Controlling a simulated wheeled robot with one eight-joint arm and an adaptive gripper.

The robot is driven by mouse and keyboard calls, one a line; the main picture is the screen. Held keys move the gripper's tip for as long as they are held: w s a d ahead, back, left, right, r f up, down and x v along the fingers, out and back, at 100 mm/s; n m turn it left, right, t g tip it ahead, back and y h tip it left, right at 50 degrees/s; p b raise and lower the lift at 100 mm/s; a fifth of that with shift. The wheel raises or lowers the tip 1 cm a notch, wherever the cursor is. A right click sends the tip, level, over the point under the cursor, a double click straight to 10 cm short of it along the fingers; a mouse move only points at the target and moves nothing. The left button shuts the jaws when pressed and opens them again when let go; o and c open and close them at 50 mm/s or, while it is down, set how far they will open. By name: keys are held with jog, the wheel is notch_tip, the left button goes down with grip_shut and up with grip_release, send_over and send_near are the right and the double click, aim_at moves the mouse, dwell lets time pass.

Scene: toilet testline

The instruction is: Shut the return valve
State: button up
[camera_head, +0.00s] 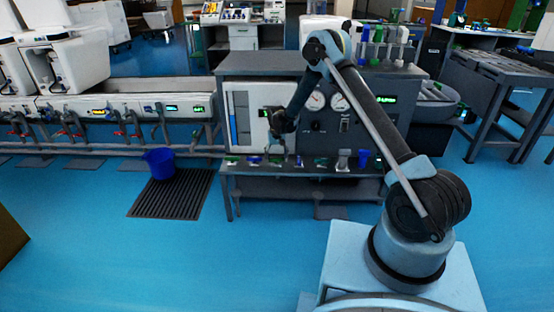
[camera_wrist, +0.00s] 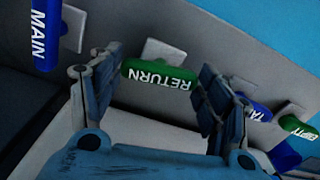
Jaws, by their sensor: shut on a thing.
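The return valve (camera_wrist: 150,76) has a green handle with white RETURN lettering, seen in the wrist view. Its handle lies crosswise between the two fingers of my gripper (camera_wrist: 162,72). A pale grey fitting (camera_wrist: 163,51) shows just behind the handle. In the head view, my gripper (camera_head: 276,146) is low at the front of the grey test bench, over the row of small valves. The return valve is too small to pick out there.
A blue MAIN handle (camera_wrist: 46,32) lies left of my gripper, turned at an angle to the return handle. A blue handle (camera_wrist: 257,112) and a green EMPTY handle (camera_wrist: 298,128) are to the right. The test bench (camera_head: 262,64) carries gauges and a screen. A blue bucket (camera_head: 160,163) stands left.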

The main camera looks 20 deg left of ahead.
jog(key=shift+w+m, duration=0.15)
jog(key=shift+m, duration=0.75)
jog(key=o, duration=1.1)
jog(key=shift+c, duration=0.2)
notch_tip(320, 180, up, 12)
